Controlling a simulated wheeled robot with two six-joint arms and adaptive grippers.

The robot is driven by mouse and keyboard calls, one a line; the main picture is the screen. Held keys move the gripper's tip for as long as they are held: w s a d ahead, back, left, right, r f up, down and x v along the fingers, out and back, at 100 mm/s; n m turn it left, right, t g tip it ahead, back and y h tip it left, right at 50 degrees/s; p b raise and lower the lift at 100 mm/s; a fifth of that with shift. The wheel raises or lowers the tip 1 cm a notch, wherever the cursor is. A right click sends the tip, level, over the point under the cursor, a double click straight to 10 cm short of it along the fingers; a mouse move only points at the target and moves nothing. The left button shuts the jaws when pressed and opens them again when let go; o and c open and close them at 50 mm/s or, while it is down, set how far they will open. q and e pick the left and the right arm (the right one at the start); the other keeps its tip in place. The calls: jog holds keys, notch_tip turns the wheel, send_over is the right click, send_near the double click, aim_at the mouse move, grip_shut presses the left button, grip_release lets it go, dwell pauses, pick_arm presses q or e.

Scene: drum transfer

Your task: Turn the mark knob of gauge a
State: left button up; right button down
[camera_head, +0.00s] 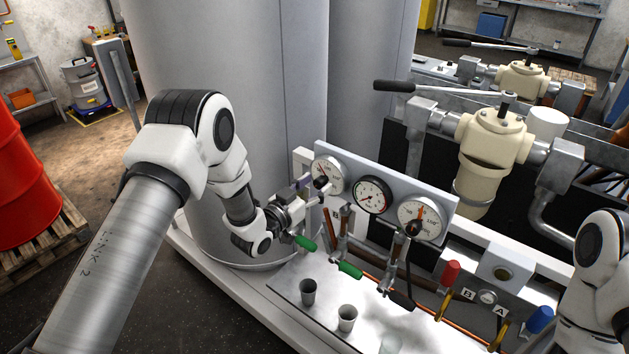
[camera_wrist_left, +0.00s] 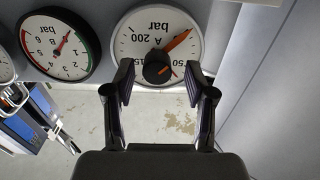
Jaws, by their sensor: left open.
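Gauge A (camera_head: 329,168) is the leftmost of three round dials on the grey panel. In the left wrist view gauge A (camera_wrist_left: 137,33) appears upside down, with a black knob (camera_wrist_left: 158,69) at its centre and an orange pointer (camera_wrist_left: 178,41) slanting up right. My left gripper (camera_head: 316,188) is in front of gauge A, with its jaws open. In the left wrist view the fingers of my left gripper (camera_wrist_left: 157,85) stand on either side of the knob, apart from each other. Whether a finger touches the knob I cannot tell. My right gripper is out of view.
Gauge B (camera_head: 372,194) and a third dial (camera_head: 420,219) sit to the right on the panel. Green-handled valves (camera_head: 350,269) and copper pipes lie below. Several small cups (camera_head: 308,291) stand on the bench in front. A large grey tank (camera_head: 240,60) rises behind my left arm.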

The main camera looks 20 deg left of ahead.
pick_arm(q)
jog(key=shift+d, duration=0.2)
jog(key=shift+c, duration=0.3)
grip_shut()
